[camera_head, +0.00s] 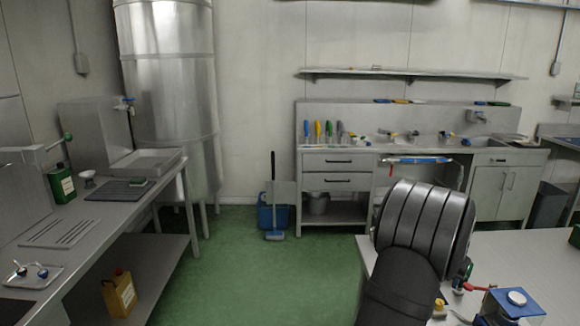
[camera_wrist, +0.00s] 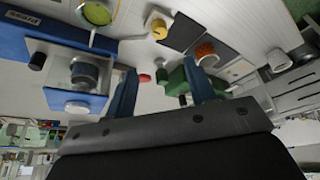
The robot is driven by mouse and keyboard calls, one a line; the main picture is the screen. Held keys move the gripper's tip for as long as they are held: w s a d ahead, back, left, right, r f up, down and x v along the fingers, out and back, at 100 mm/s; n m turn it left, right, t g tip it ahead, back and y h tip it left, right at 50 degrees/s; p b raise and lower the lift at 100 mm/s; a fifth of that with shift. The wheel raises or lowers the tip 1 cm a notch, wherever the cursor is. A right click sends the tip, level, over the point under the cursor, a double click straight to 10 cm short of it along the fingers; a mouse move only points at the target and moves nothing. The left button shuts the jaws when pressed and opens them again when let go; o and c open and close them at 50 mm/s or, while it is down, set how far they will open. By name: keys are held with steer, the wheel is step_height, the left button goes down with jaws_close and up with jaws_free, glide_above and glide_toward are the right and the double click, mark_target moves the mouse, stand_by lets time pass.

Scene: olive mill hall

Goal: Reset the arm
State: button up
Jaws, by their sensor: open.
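My gripper (camera_wrist: 163,88) shows in the wrist view with its two dark blue fingers apart and nothing held between them. A small red round thing (camera_wrist: 144,78) and a green object (camera_wrist: 176,82) appear beyond the fingers; I cannot tell how far off they are. In the camera_head view my dark ribbed arm rises over the pale table (camera_head: 535,258) at the lower right. The fingers are hidden there.
Beside my arm stand a blue block with a white disc (camera_head: 516,298) and small red and yellow items. A steel bench (camera_head: 110,222) with a yellow canister (camera_head: 119,292) below is at left. Green floor (camera_head: 265,285) lies clear between. A sink counter (camera_head: 340,187) stands behind.

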steer(key=x, duration=1.5)
steer(key=shift+d, duration=0.1)
steer(key=shift+r+m, duration=0.15)
steer(key=shift+m, duration=0.15)
steer(key=shift+m+g+h, duration=0.3)
steer(key=shift+m+g, duration=0.1)
steer(key=shift+m, duration=0.6)
steer(key=shift+r, duration=0.2)
steer(key=s+a+r+n, duration=0.1)
steer(key=s+a+r, duration=0.1)
steer(key=r, duration=0.5)
steer(key=s+a+r+n, duration=0.1)
steer(key=a+r, duration=0.1)
steer(key=r, duration=0.6)
steer(key=shift+s+r, duration=0.15)
steer(key=shift+s, duration=0.25)
